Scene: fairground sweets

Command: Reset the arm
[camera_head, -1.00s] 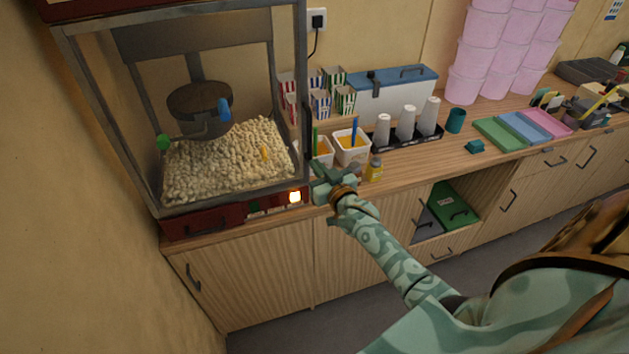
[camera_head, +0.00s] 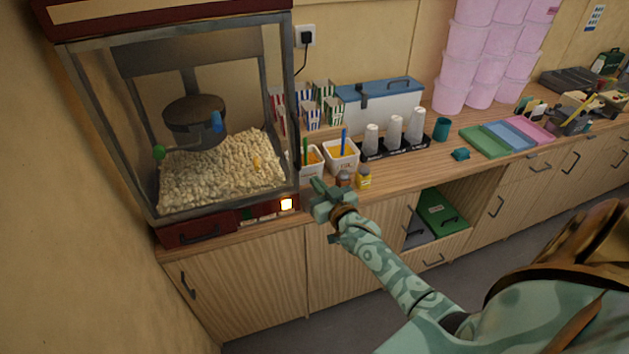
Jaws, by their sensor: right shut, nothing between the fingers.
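My right gripper (camera_head: 318,186) is shut and empty. It is at the counter's front edge, just right of the popcorn machine's lit switch (camera_head: 286,204). My right arm reaches up to it from the lower right. The popcorn machine (camera_head: 190,228) stands at the left with a heap of popcorn (camera_head: 215,175) behind its glass. My left gripper is not in view.
Close behind the gripper are two small shaker jars (camera_head: 363,179), and white tubs (camera_head: 342,160) with orange contents. Striped boxes (camera_head: 323,100), a cup rack (camera_head: 392,146) and a blue-lidded cooler (camera_head: 380,105) stand further back. Floor room is free before the cabinets.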

